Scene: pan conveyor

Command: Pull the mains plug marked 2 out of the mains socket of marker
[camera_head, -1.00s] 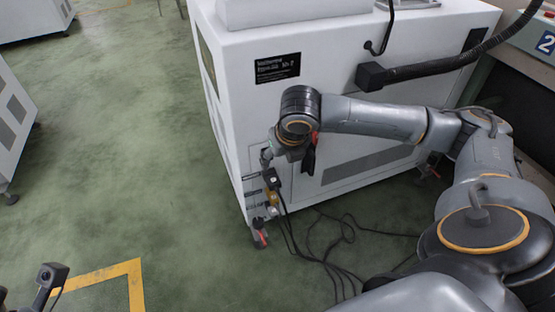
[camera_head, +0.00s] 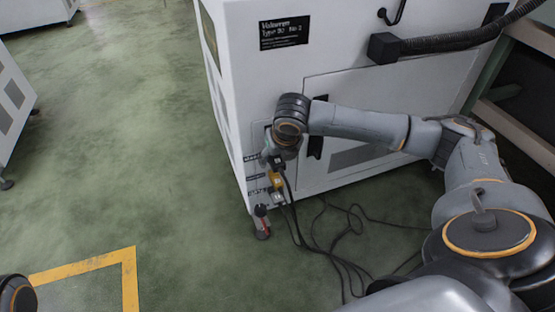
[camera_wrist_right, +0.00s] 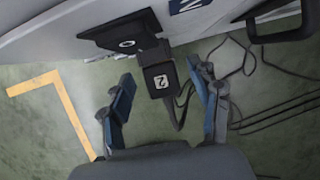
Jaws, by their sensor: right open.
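The black mains plug marked 2 (camera_wrist_right: 160,80) shows in the right wrist view. It sits against a black socket plate (camera_wrist_right: 115,35) on the white machine, and its cable hangs down. My right gripper (camera_wrist_right: 161,70) is open, with one finger on each side of the plug and a visible gap to each. In the head view my right gripper (camera_head: 268,157) is at the machine's lower left corner, beside a black plug (camera_head: 278,163); the wrist hides part of the socket panel. My left gripper is not seen.
The white machine (camera_head: 235,100) stands close behind the plug. A yellow piece (camera_head: 275,180) is just below it on the panel. Loose black cables (camera_head: 345,235) lie on the floor. The green floor on the left is free, with a yellow line (camera_head: 90,262).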

